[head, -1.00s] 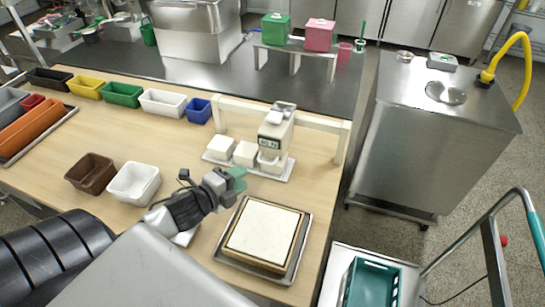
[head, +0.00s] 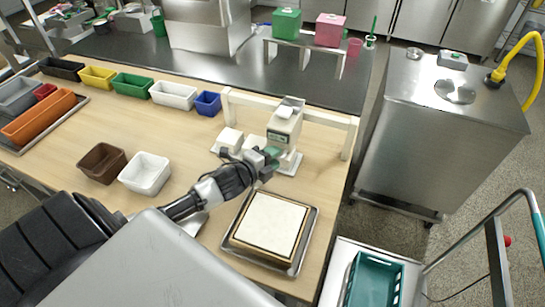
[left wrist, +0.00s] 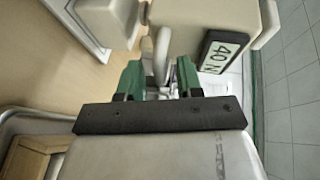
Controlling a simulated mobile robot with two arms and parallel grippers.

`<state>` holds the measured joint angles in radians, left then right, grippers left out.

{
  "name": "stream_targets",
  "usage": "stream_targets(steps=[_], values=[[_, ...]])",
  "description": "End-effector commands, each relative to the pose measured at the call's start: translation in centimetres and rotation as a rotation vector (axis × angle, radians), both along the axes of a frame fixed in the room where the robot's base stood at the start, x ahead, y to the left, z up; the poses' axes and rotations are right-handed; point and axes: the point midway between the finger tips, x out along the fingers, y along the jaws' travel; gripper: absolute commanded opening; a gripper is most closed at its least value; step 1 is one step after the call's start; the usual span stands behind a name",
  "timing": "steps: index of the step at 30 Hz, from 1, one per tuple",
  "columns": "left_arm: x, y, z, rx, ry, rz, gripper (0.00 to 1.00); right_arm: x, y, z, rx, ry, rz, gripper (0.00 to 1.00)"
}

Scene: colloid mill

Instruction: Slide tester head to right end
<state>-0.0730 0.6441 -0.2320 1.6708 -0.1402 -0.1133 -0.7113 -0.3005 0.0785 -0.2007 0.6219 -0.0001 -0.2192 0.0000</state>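The tester head (head: 284,122) is a cream box with a small display, hanging on the white rail (head: 318,117) near its middle. In the left wrist view its display (left wrist: 222,52) reads 40 N. A pale plate (head: 290,165) with white blocks (head: 230,138) lies under it; my arm hides some blocks. My left gripper (head: 270,156) is at the lower front of the head. In the left wrist view its green fingertips (left wrist: 158,78) stand apart, with a narrow pale grey part (left wrist: 161,52) between them. I cannot tell whether they touch it. My right gripper is not in view.
A framed white slab (head: 268,225) on a metal tray lies in front of the tester. White (head: 146,174) and brown (head: 102,162) bins stand to the left. The rail runs clear to the right of the head, up to its right post (head: 349,138).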

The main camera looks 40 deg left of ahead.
Motion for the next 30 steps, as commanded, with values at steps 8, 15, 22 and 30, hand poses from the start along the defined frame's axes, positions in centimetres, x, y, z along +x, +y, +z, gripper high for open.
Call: stream_targets(steps=[8,15,22,30], values=[[0.0,0.0,0.0,0.0,0.0,0.0,0.07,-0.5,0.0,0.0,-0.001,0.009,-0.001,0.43],[0.0,0.0,0.0,0.001,0.001,0.001,0.0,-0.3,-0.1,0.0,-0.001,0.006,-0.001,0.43],[0.6,-2.5,0.0,-0.004,0.001,0.0,0.0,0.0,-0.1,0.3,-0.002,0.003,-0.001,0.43],[2.2,-9.6,-0.1,-0.004,0.002,-0.002,0.0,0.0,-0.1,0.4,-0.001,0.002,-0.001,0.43]])
